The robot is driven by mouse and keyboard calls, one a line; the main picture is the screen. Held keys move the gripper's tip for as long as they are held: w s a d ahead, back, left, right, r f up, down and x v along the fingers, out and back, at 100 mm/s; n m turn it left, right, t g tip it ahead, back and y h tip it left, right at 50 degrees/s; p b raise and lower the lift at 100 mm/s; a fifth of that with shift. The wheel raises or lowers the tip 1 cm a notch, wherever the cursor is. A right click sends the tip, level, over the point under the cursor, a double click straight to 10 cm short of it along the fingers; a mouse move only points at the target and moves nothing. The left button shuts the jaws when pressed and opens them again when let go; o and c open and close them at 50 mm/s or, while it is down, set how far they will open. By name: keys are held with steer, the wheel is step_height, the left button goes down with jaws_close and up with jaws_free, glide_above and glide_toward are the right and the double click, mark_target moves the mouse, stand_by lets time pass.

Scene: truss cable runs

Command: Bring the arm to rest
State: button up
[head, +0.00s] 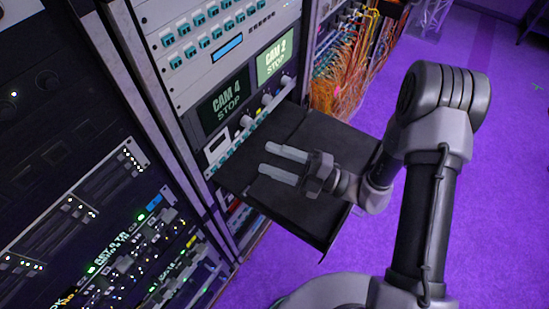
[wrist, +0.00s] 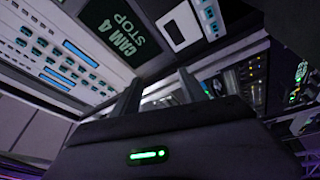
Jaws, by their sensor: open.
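My gripper (head: 283,165) is open and empty in the head view, its two pale fingers apart and pointing left toward the rack. It appears over a black pull-out shelf (head: 335,150) that juts from the rack; the exact height above the shelf is hard to tell. My arm is bent, rising at the right and reaching left. In the wrist view the two dark fingers (wrist: 158,92) stand apart with nothing between them, facing the rack front.
The rack holds a CAM 4 STOP screen (head: 226,102), a CAM 2 STOP screen (head: 274,59) and a patch panel (head: 205,40). Orange cables (head: 340,80) hang beyond. A rack of lit mixers (head: 75,210) stands left. Purple floor (head: 510,200) is clear at right.

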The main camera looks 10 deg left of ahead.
stand_by(0.4)
steer(key=s+d+f+n+g+h+b, duration=0.1)
steer(key=s+d+n+g+h+b, duration=0.35)
steer(key=n, duration=0.75)
steer(key=s+d+f+n+g+h+b, duration=0.1)
steer(key=s+n+g+h+b, duration=0.1)
steer(key=s+n+h+b, duration=0.65)
steer(key=w+d+n+t+h+b, duration=0.1)
steer(key=d+n+t+h+b, duration=0.4)
steer(key=d+n+t, duration=0.5)
steer(key=d+n, duration=0.2)
steer(key=n, duration=0.4)
steer(key=shift+w+d+f, duration=0.25)
steer(key=shift+d+f, duration=0.1)
steer(key=shift+t, duration=0.25)
